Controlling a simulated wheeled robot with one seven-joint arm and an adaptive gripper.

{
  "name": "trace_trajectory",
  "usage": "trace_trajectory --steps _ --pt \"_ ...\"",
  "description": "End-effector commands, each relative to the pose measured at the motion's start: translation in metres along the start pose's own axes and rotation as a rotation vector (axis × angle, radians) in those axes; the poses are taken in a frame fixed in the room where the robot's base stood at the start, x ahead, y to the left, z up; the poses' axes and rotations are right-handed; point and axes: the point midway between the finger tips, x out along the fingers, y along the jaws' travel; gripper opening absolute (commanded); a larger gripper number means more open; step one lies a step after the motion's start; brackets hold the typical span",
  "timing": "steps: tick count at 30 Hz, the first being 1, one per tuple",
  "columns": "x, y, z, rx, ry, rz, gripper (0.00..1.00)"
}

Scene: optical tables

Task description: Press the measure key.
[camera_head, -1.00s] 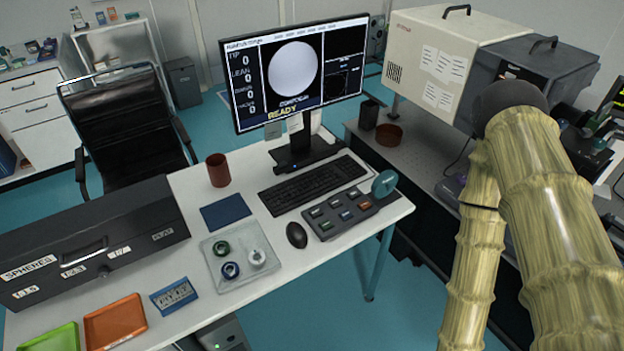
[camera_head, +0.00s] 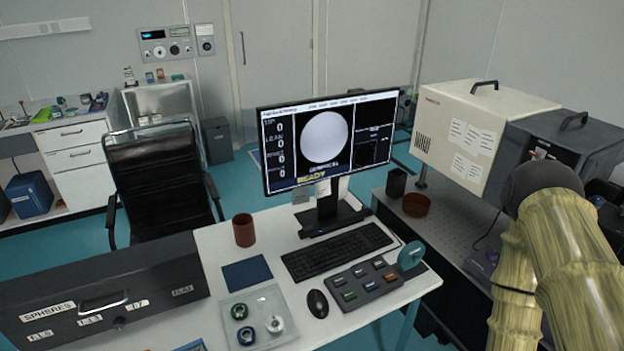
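A dark grey key box (camera_head: 360,281) lies on the white desk, right of the mouse and in front of the keyboard. It carries several small keys, some grey, one green, one blue and one orange-red (camera_head: 390,276). Their labels are too small to read, so I cannot tell which is the measure key. A teal round disc (camera_head: 411,256) stands at the box's right end. The monitor (camera_head: 326,140) shows a pale disc, zeros and the word READY. My arm shows at the right, away from the key box. My gripper is out of view.
A black keyboard (camera_head: 337,250), mouse (camera_head: 318,304), brown cup (camera_head: 244,230) and clear tray (camera_head: 262,338) with ring-shaped parts lie on the desk. A dark SPHERES case (camera_head: 170,285) is at left. A beige and grey instrument (camera_head: 480,130) stands on the right-hand table.

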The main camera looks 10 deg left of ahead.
Motion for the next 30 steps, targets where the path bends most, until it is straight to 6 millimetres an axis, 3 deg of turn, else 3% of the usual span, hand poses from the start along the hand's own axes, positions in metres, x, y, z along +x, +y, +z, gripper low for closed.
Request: trace_trajectory --steps 1,5,30 --pt "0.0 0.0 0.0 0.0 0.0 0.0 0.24" --pt "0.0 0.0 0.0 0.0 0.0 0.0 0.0" --pt "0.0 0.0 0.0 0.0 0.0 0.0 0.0"
